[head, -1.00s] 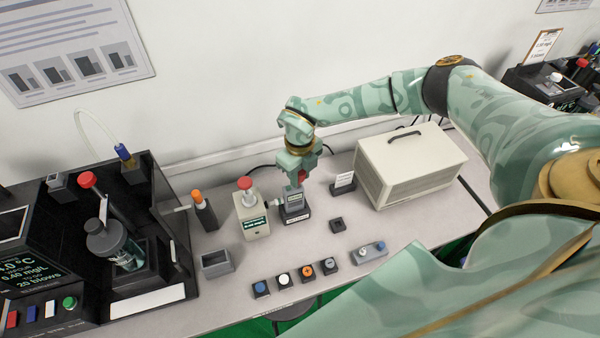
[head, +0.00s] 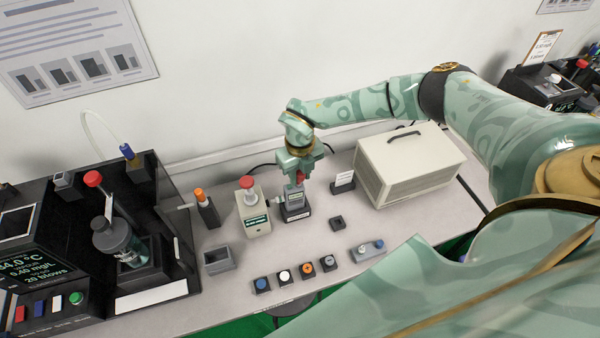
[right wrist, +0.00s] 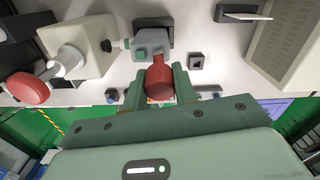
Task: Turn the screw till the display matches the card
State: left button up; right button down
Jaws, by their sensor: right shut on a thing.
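My right gripper (head: 301,176) is shut on a red screw knob (right wrist: 160,85) at the small grey tester (head: 295,205). In the right wrist view the knob sits between the two green fingers, with the tester's grey body (right wrist: 152,45) just beyond it. The tester has a small display (head: 295,199) on its face; its reading is too small to make out. A small white card (head: 344,179) stands on a dark base to the right of the tester. Its writing is not legible. My left gripper is not in view.
A cream box (head: 257,226) with a red-topped knob stands directly left of the tester. A large cream case (head: 410,165) stands to the right. Several small button blocks (head: 284,279) line the front, and a grey open box (head: 219,260) lies front left.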

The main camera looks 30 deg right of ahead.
jog(key=shift+a+m+p, duration=0.1)
jog(key=shift+m+p, duration=0.8)
jog(key=shift+m, duration=0.5)
jog(key=shift+w+a+r+m+p, duration=0.1)
jog(key=shift+m+p, duration=0.7)
jog(key=shift+m, duration=0.4)
jog(key=c, duration=1)
grip_release()
jog(key=shift+c, duration=0.2)
notch_tip(320, 180, up, 7)
jog(key=p, duration=0.7)
